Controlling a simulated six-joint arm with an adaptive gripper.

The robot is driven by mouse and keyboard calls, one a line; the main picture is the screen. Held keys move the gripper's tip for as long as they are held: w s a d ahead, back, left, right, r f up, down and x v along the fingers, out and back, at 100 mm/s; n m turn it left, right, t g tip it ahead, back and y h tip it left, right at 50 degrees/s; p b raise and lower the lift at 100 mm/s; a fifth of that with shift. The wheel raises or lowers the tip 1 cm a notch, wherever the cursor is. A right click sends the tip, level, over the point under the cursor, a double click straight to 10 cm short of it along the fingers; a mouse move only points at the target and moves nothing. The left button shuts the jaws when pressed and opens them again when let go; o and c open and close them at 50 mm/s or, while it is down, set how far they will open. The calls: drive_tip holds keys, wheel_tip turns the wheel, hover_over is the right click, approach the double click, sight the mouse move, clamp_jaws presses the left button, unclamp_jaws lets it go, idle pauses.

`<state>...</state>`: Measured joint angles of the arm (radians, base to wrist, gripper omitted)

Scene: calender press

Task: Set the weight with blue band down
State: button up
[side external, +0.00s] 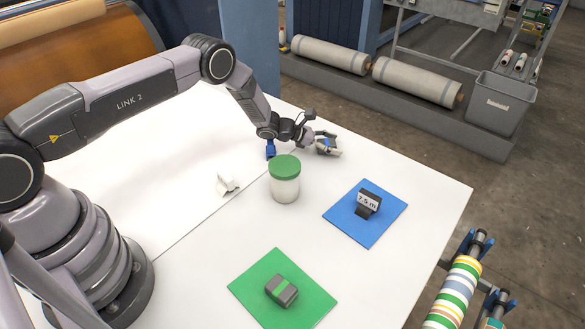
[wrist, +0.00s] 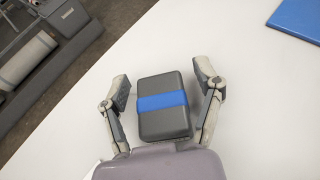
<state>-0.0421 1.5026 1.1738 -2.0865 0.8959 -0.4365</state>
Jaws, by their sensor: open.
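The weight with blue band (wrist: 162,103) is a dark grey block with a blue stripe around its middle. In the wrist view it lies between the two spread fingers of my gripper (wrist: 162,82), with a small gap on each side. In the side external view my gripper (side external: 328,144) is low over the far edge of the white table, and the fingers mostly hide the weight, with only a bit of blue showing. I cannot tell for certain whether its underside touches the table. The blue mat (side external: 341,219) lies nearer, right of the jar; its corner also shows in the wrist view (wrist: 300,17).
A green-lidded jar (side external: 285,180) stands between my gripper and the green mat (side external: 255,286), which bears a green-banded weight (side external: 281,291). A black stand marked "7.5 m" (side external: 368,203) is on the blue mat. A small white object (side external: 227,184) lies left of the jar.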

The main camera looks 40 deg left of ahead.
drive_tip(key=v, duration=0.5)
drive_tip(key=shift+a+r, duration=0.15)
drive_tip(key=shift+r, duration=0.25)
drive_tip(key=s+d+r+m+g+h, duration=0.1)
drive_tip(key=s+d+r+m+g, duration=0.2)
drive_tip(key=r, duration=0.9)
drive_tip(key=s+d+r+m, duration=0.1)
drive_tip(key=s+r+m, duration=0.35)
drive_tip(key=r, duration=0.75)
drive_tip(key=s+r+m+g, duration=0.2)
drive_tip(key=s+r+m, duration=0.4)
drive_tip(key=s+r, duration=0.2)
drive_tip(key=s+a+r+m+g+y, duration=0.1)
drive_tip(key=s+r+m+y, duration=0.15)
drive_tip(key=s, duration=0.45)
drive_tip(key=s+a+r+m+y, duration=0.1)
drive_tip(key=s+r+m+y, duration=0.1)
drive_tip(key=s+r+m, duration=0.35)
drive_tip(key=s+a+f+m+t+y, duration=0.1)
drive_tip(key=s+a+m+y, duration=0.1)
drive_tip(key=s, duration=0.6)
drive_tip(key=s+a+m+t+y, duration=0.1)
drive_tip(key=s+a+m+y, duration=0.2)
drive_tip(key=s+a, duration=0.4)
drive_tip(key=shift+s+f+y, duration=0.4)
drive_tip(key=shift+s+y, duration=0.05)
drive_tip(key=shift+s, duration=0.8)
